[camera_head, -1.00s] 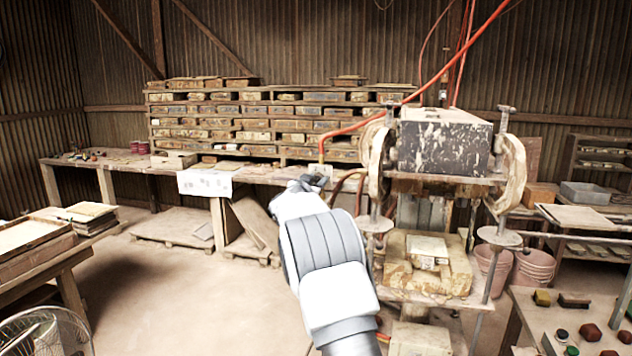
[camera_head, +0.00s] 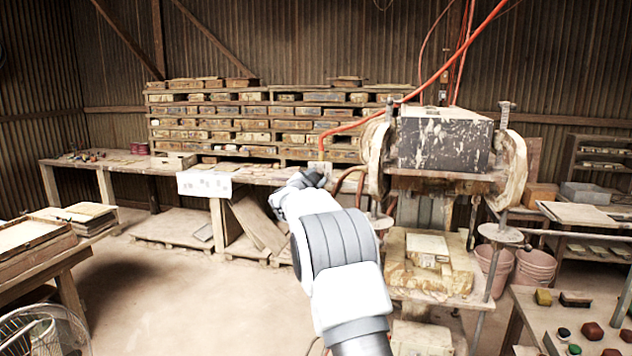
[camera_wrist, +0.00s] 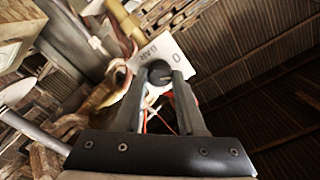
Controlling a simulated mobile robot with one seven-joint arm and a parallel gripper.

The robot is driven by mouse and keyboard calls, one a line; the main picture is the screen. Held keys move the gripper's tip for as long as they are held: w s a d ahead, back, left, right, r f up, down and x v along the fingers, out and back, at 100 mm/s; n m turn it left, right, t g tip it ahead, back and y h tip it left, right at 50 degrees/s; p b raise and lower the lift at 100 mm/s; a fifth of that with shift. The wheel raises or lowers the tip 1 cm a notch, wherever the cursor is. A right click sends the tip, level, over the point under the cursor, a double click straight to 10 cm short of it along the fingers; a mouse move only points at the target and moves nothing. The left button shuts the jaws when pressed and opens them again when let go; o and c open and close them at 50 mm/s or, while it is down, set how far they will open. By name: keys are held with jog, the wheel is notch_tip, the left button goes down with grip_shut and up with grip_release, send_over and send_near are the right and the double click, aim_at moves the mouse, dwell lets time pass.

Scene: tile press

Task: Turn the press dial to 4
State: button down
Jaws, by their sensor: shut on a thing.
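In the wrist view, the dark round knob of the press dial (camera_wrist: 159,69) sits between the tips of my gripper (camera_wrist: 161,82), which is shut on it. Behind the knob is a white dial plate (camera_wrist: 182,50) marked "0" and "BAR". The plate shows tilted there, and the fingers cover part of it. No 4 can be made out, and I cannot tell where the knob points. In the head view, my gripper (camera_head: 308,178) is at the left of the press (camera_head: 445,140), and the knob is hidden behind it.
An orange hose (camera_head: 425,90) and cables run down just above and beside my gripper. A long workbench (camera_head: 255,175) and a rack of tile moulds (camera_head: 240,122) stand behind. A table with coloured pieces (camera_head: 535,320) is at the front right.

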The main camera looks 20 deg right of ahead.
jog(key=shift+f+m+y+b, duration=0.15)
jog(key=shift+m+b, duration=1.95)
jog(key=shift+m, duration=2.05)
jog(key=shift+f+m+y+b, duration=0.15)
jog(key=shift+m+b, duration=1.95)
jog(key=shift+m, duration=2.05)
jog(key=shift+r, duration=0.2)
jog(key=c, duration=0.5)
grip_release()
jog(key=shift+s, duration=0.15)
jog(key=b+v, duration=0.5)
jog(key=v, duration=1.2)
jog(key=shift+f, duration=0.2)
